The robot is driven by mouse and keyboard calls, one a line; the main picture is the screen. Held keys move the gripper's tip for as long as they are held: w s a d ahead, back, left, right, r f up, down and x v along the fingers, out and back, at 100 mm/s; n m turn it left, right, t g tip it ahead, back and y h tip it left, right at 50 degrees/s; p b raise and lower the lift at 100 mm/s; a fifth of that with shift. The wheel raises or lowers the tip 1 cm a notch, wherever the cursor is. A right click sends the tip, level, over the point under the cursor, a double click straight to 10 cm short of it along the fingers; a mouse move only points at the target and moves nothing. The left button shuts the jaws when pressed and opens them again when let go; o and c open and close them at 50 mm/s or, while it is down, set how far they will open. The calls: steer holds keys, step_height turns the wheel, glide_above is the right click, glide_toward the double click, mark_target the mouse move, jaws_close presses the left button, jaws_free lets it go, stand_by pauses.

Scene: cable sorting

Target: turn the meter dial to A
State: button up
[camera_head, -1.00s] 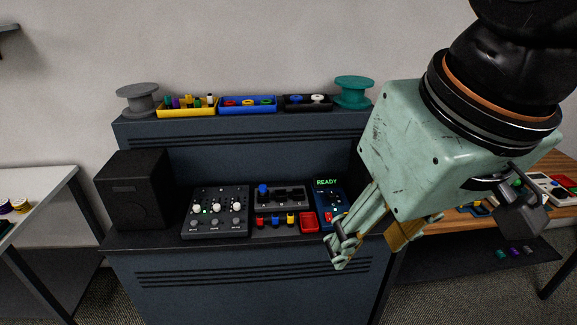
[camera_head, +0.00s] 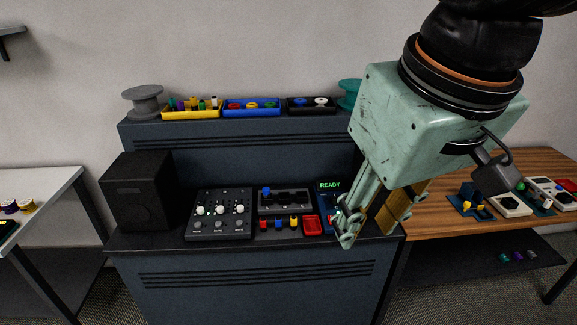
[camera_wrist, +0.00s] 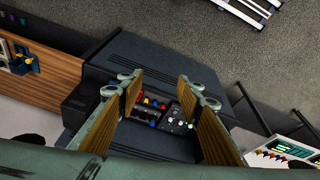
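The blue meter (camera_head: 323,199) stands at the right end of the dark console's lower shelf in the head view. Its green display (camera_head: 329,185) reads READY. My gripper's finger covers much of its face, so the dial and its setting cannot be made out. My gripper (camera_head: 368,236) points down in front of the meter's right side, close to the shelf's front right corner. In the wrist view my gripper (camera_wrist: 160,80) has its two brown-padded fingers wide apart with nothing between the pads. I cannot make out the meter in that view.
A wooden bench (camera_head: 440,212) with devices stands on the right.

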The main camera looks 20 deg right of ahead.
steer(key=w+d+r+n+g+h+p, duration=0.1)
steer(key=w+d+n+p, duration=0.1)
steer(key=w, duration=0.6)
steer(key=w+d+r+n+p, duration=0.1)
steer(key=w+d+r+p, duration=0.1)
steer(key=w, duration=0.6)
steer(key=n+g+h+p, duration=0.3)
steer(key=n+g+p, duration=0.1)
steer(key=n+p, duration=0.55)
glide_above(335, 197)
steer(key=w+a, duration=0.2)
steer(key=a, duration=0.4)
step_height(335, 197, down, 30)
steer(key=shift+d+r, duration=0.15)
steer(key=shift+d, duration=0.1)
steer(key=shift+p+x, duration=0.45)
steer(key=shift+x, duration=6.45)
steer(key=shift+d, duration=0.1)
